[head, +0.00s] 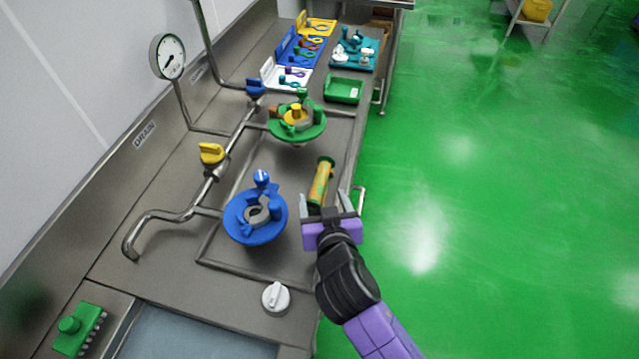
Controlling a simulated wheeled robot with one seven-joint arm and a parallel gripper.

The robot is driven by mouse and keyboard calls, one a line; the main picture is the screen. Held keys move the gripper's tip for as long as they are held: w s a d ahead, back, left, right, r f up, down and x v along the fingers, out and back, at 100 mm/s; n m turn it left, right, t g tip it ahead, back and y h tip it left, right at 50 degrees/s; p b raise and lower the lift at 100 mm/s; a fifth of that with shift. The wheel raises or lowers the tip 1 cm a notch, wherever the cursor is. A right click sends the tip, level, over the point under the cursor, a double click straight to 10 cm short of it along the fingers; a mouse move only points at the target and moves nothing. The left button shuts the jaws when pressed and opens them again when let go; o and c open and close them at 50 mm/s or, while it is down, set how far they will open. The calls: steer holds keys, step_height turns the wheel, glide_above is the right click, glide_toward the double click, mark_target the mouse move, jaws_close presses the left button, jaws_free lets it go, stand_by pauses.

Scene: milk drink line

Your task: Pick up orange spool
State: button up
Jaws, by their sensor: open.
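The orange spool (320,182) is a yellow-orange cylinder with green at its ends. It appears to lie lengthwise on the steel worktop near its right edge, its far end pointing away from me. My gripper (325,201), with a purple body and grey fingers, is open at the near end of the spool. One finger shows to the left of that end and the other to the right. I cannot tell whether the fingers touch it or how high they are above the worktop. The gripper body hides part of the worktop just below the spool.
A blue flanged part (240,222) stands left of my gripper, and a green one (312,133) stands beyond the spool. Pipes with a yellow valve handle (211,153) run along the left. A white knob (276,298) is nearer. A green tray (343,89) lies farther back.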

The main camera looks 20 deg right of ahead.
mark_target(320, 180)
steer(key=x, duration=0.2)
steer(key=p+x, duration=0.1)
steer(key=x, duration=0.1)
steer(key=p+x, duration=0.1)
steer(key=x, duration=0.1)
steer(key=shift+w+d+r, duration=0.15)
steer(key=shift+d+r, duration=0.05)
steer(key=shift+d, duration=0.15)
steer(key=shift+x, duration=0.8)
steer(key=shift+a+f, duration=0.1)
jaws_close()
